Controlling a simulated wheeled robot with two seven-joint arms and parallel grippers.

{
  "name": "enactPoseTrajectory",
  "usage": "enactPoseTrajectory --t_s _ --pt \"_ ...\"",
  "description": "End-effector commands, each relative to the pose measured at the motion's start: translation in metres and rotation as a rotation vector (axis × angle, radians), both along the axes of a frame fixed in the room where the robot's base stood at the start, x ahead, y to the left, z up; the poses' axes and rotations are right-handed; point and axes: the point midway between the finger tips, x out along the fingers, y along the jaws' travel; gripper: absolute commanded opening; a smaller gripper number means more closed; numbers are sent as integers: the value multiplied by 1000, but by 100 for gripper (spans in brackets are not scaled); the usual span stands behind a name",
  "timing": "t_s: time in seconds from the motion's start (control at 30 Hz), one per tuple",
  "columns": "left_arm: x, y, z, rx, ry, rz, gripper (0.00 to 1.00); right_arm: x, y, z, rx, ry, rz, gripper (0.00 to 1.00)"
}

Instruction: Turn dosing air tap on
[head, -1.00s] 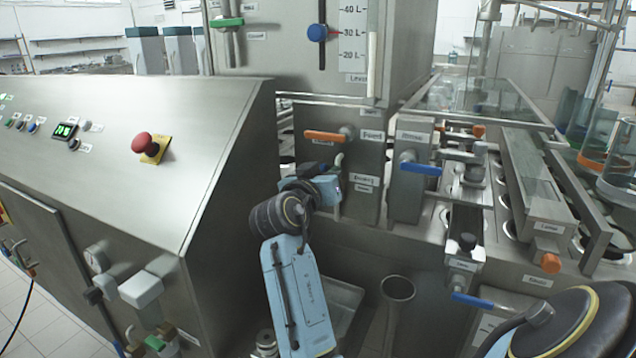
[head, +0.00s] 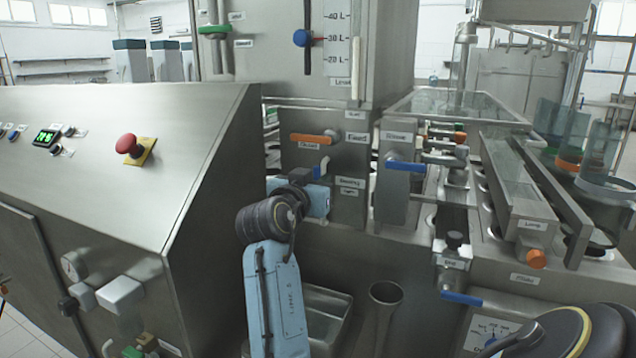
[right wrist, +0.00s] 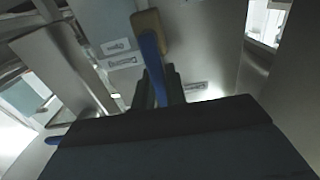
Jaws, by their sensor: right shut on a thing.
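The dosing air tap (head: 325,166) is on the steel front panel, below an orange-handled tap, with small labels to its right. In the head view only a short part of it shows above my gripper. In the right wrist view its blue handle (right wrist: 150,55) runs from a tan hub down between my dark fingers. My right gripper (right wrist: 158,88) is shut on this handle; in the head view the blue gripper body (head: 314,198) is against the panel and hides most of the handle. My left gripper is not in view.
The orange-handled tap (head: 314,138) sits just above. A blue-handled tap (head: 405,166) is to the right. The sloped control cabinet (head: 130,190) with a red emergency button (head: 127,143) stands close on the left. A steel funnel (head: 385,293) is below right.

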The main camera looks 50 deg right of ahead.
Motion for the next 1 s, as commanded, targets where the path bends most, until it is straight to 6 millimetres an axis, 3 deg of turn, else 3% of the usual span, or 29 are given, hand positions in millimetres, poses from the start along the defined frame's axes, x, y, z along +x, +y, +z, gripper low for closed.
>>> enactPoseTrajectory --t_s 0.2,0.23,0.4,0.73,1.0 --pt "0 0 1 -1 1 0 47 -1 1 3 -1 -9 0 0" --pt "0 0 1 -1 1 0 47 -1 1 4 -1 -9 0 17" --pt "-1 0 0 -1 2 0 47 -1 1 4 -3 -8 1 35" --pt "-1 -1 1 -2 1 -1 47 -2 6 3 -2 -7 3 35" --pt "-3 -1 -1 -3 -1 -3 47 -16 47 2 1 -6 4 35"
